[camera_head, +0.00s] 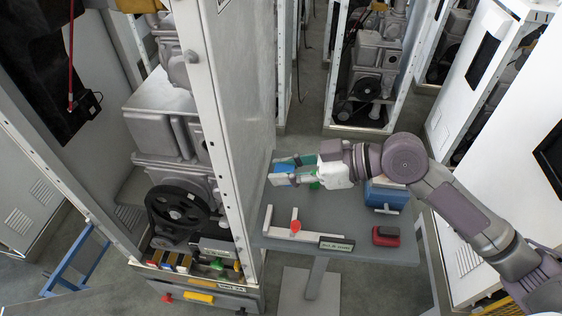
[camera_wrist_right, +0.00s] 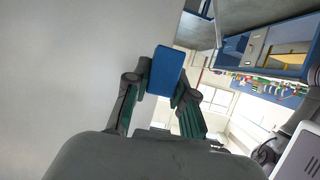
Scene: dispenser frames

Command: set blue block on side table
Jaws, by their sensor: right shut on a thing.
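The blue block (camera_head: 283,168) is held between the fingers of my right gripper (camera_head: 286,170), above the far left part of the grey side table (camera_head: 350,222) and beside the white cabinet panel. In the right wrist view the blue block (camera_wrist_right: 166,71) sits between both fingertips of my right gripper (camera_wrist_right: 160,88), standing out past them. The head view does not show clearly how high it is above the table. My left gripper is not in view.
On the table are a white L-shaped bracket (camera_head: 278,233), a red round piece (camera_head: 295,226), a small sign (camera_head: 337,244), a red and black object (camera_head: 385,236) and a blue box (camera_head: 390,193). The tall white panel (camera_head: 243,90) stands at the table's left edge. The table's middle is clear.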

